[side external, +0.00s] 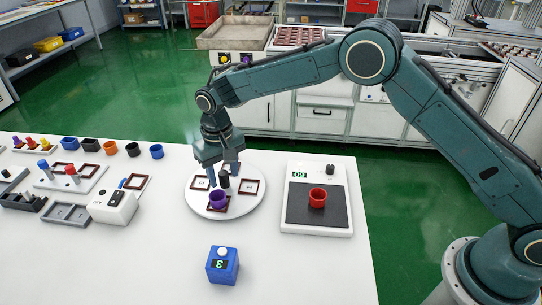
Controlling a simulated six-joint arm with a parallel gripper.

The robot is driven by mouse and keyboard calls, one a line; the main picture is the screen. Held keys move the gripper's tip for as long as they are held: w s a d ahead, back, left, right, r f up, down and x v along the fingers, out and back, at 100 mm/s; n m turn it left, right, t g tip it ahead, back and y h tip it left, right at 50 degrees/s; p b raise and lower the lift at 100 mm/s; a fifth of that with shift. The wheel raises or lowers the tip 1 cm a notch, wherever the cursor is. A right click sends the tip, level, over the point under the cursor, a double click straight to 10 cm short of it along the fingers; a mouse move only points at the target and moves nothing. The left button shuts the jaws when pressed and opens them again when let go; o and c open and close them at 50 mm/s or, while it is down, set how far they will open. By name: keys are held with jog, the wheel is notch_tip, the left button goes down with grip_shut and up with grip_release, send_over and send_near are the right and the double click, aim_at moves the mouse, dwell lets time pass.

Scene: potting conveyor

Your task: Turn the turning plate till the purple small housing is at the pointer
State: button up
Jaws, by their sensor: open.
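The white round turning plate (256,207) lies on the table, with several dark red square frames on it. The purple small housing (218,199) stands on the plate's near side, at a frame. A short black post (224,181) rises near the plate's middle. My gripper (224,174) points down over the plate, its fingers apart, one to each side of the post as seen here. I cannot tell whether they touch it. I cannot make out the pointer in this view. The gripper hides part of the plate's far side.
Right of the plate is a scale-like device (290,226) with a red cup (318,198) on its black pad. A blue box (222,267) with a digit display stands in front. Small cups, frames and trays fill the table's left. The front left table is clear.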

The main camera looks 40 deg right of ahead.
jog(key=shift+f, duration=0.5)
grip_shut()
